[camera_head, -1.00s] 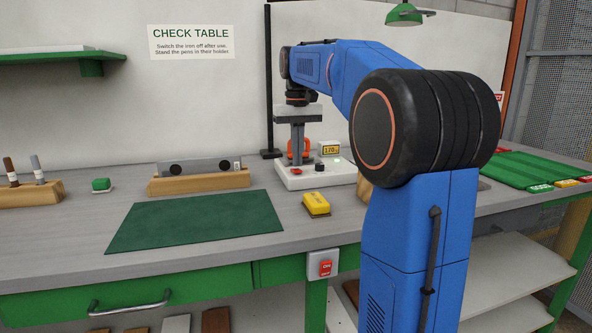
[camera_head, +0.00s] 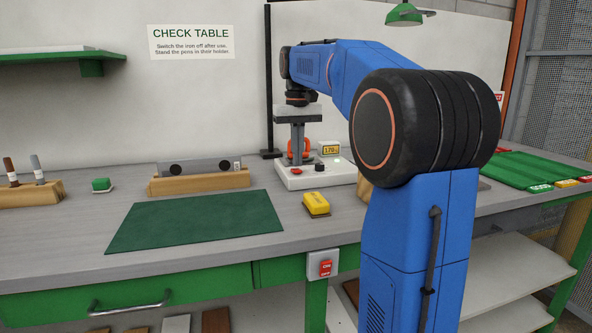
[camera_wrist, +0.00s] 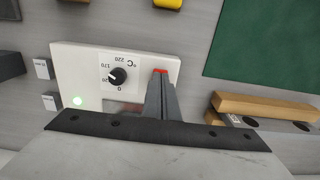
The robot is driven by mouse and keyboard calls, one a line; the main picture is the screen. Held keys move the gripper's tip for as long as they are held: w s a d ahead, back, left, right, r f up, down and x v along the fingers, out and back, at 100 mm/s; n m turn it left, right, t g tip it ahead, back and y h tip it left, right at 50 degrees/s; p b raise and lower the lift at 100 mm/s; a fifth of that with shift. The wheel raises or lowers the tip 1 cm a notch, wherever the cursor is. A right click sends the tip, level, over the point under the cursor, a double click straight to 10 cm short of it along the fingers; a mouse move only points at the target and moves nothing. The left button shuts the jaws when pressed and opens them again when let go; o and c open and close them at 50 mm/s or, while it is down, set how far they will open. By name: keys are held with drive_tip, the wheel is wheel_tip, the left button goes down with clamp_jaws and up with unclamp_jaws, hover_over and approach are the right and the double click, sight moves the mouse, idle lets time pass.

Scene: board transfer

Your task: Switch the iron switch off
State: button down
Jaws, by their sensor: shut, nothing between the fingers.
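The iron station (camera_head: 330,178) is a white box on the bench, with a black dial, a small yellow display reading about 170 and a glowing green light (camera_wrist: 77,100). Its red switch (camera_head: 296,171) is on the box's top, left of the dial. In the wrist view the red switch (camera_wrist: 160,71) shows just past the fingertips, mostly hidden by them. My gripper (camera_head: 298,162) points down, shut and empty, right over the switch. It also shows in the wrist view (camera_wrist: 160,79). I cannot tell whether the tips touch the switch.
An orange holder part (camera_head: 306,146) is behind my fingers. A yellow block (camera_head: 316,203) and a green mat (camera_head: 195,222) lie in front. A wooden stand (camera_head: 200,181) is to the left. A red-and-white switch box (camera_head: 322,264) is on the bench's front edge.

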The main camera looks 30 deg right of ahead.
sight(298, 170)
drive_tip(key=shift+f, duration=0.75)
idle(0.9)
wheel_tip(298, 170, up, 7)
idle(1.0)
idle(0.5)
